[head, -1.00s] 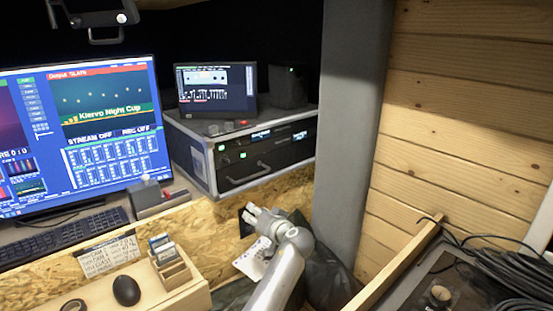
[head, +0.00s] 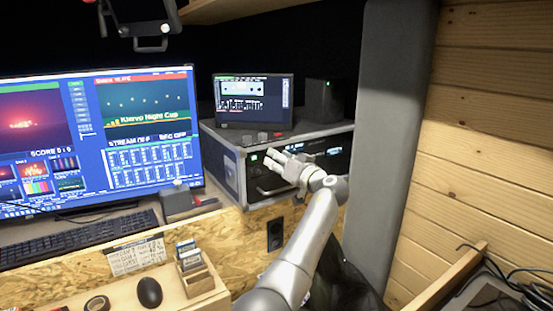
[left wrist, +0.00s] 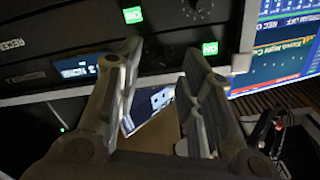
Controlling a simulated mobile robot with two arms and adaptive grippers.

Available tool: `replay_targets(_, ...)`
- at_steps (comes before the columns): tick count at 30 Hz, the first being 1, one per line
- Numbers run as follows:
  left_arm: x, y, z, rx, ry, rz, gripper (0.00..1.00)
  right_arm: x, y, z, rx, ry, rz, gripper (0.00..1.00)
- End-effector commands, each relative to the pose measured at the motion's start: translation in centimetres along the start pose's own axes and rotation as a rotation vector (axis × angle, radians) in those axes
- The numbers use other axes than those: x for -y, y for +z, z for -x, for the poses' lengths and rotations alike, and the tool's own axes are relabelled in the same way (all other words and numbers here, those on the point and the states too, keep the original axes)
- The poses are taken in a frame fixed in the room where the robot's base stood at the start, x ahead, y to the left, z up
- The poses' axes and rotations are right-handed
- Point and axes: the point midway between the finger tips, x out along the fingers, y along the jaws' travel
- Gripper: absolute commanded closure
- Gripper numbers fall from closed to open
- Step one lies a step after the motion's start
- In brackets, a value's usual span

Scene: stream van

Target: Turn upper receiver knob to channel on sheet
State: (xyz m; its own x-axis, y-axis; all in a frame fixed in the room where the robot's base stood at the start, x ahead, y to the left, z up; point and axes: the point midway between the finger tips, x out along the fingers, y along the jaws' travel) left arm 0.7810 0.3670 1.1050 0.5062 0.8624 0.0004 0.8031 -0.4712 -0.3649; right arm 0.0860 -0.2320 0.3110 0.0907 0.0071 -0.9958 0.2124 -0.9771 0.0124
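The rack case (head: 228,170) holds two dark receivers, one above the other. The upper receiver (head: 335,152) has a lit display and a small green screen. My left gripper (head: 283,162) is in front of the receivers and covers part of them, including any knob behind it. In the left wrist view, which is turned upside down, the gripper (left wrist: 158,75) is open and empty, with its fingers apart before the upper receiver (left wrist: 70,70). I cannot tell whether a fingertip touches a knob.
A small monitor (head: 253,100) and low knobs stand on the rack case. A large monitor (head: 100,135), keyboard (head: 70,238), small grey box (head: 190,203), mouse (head: 149,292) and wooden card holder (head: 196,282) are at left. A grey pillar (head: 385,150) stands close at right.

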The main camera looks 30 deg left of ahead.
Motion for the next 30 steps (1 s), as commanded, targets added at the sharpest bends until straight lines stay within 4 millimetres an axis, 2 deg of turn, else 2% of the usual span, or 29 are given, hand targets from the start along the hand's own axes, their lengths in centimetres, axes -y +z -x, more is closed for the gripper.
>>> replay_targets(6, 0.0, 0.1, -1.5, 0.001, 0.000, -0.001, 0.65, -0.5, 0.1, -0.2, 0.001, 0.005, 0.002, 0.60)
replay_targets(16, 0.0, 0.1, -1.7, 0.000, 0.001, 0.000, 0.65, -0.5, 0.1, -0.2, 0.001, 0.006, 0.002, 0.60)
replay_targets(24, 0.0, 0.1, -1.7, 0.001, 0.001, 0.000, 0.98, -0.5, 0.1, -0.2, 0.001, 0.006, 0.002, 0.60)
replay_targets(30, -0.1, 0.1, -1.7, 0.001, 0.001, -0.001, 1.00, -0.5, 0.1, -0.2, 0.001, 0.006, 0.001, 0.60)
